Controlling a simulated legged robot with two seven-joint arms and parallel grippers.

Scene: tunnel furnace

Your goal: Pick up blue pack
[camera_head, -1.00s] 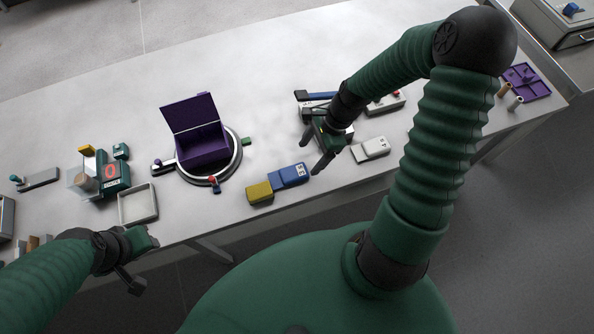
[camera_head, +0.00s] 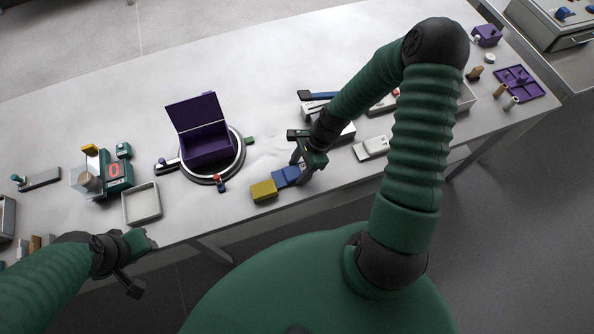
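The blue pack (camera_head: 284,178) lies on the table near its front edge, beside the yellow pack (camera_head: 263,191). My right gripper (camera_head: 302,168) is at the right end of the blue pack and hides that end. Its fingers look apart, one toward the back and one toward the front of the pack. Whether they touch it cannot be told. My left gripper (camera_head: 143,264) is open and empty in front of the table's edge at lower left, far from the pack.
A purple open box (camera_head: 207,144) stands on a round turntable left of the packs. An empty white tray (camera_head: 142,204) is further left. A white device (camera_head: 371,148) lies right of my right gripper.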

